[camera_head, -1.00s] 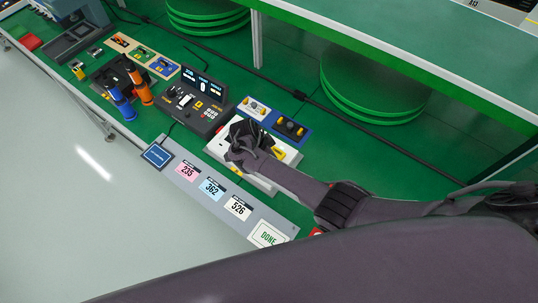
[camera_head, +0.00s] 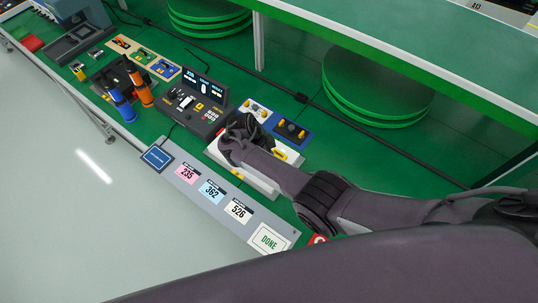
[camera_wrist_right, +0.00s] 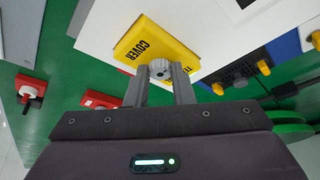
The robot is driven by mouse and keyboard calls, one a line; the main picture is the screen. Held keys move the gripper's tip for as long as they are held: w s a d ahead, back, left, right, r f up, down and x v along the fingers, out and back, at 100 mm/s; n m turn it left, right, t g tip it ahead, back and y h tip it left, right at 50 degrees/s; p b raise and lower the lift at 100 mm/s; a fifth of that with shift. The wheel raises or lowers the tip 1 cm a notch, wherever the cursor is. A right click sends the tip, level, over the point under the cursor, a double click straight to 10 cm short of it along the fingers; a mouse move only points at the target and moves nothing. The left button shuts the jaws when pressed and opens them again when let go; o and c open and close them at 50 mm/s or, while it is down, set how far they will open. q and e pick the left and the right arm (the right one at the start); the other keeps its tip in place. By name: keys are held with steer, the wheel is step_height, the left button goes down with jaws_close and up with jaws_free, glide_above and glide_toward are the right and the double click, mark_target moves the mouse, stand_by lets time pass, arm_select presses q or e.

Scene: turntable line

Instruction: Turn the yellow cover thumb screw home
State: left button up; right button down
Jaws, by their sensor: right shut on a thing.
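The yellow cover (camera_wrist_right: 140,42), lettered COVER, sits on a white unit (camera_wrist_right: 103,30) in the right wrist view. A small grey knurled thumb screw (camera_wrist_right: 160,68) stands at its edge. My right gripper (camera_wrist_right: 160,72) is shut on this screw, with one finger on each side. In the head view my right gripper (camera_head: 238,140) is over the white unit and hides most of the cover and the screw. How deep the screw sits cannot be told. My left gripper is not in view.
A dark console (camera_head: 195,103) with displays stands left of the white unit. A blue panel with yellow knobs (camera_head: 287,127) lies behind it. A grey strip with number cards and a DONE card (camera_head: 269,238) runs along the front. Blue and orange cylinders (camera_head: 122,105) stand farther left.

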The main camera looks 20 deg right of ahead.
steer(key=shift+w+d+r, duration=0.15)
steer(key=shift+w+r, duration=0.1)
steer(key=shift+w, duration=0.05)
steer(key=c, duration=1.6)
jaws_free()
steer(key=o, duration=0.4)
steer(key=shift+s, duration=0.25)
steer(key=shift+c, duration=0.2)
steer(key=shift+f, duration=0.1)
steer(key=p+v, duration=0.2)
steer(key=v, duration=0.5)
steer(key=shift+r, duration=0.45)
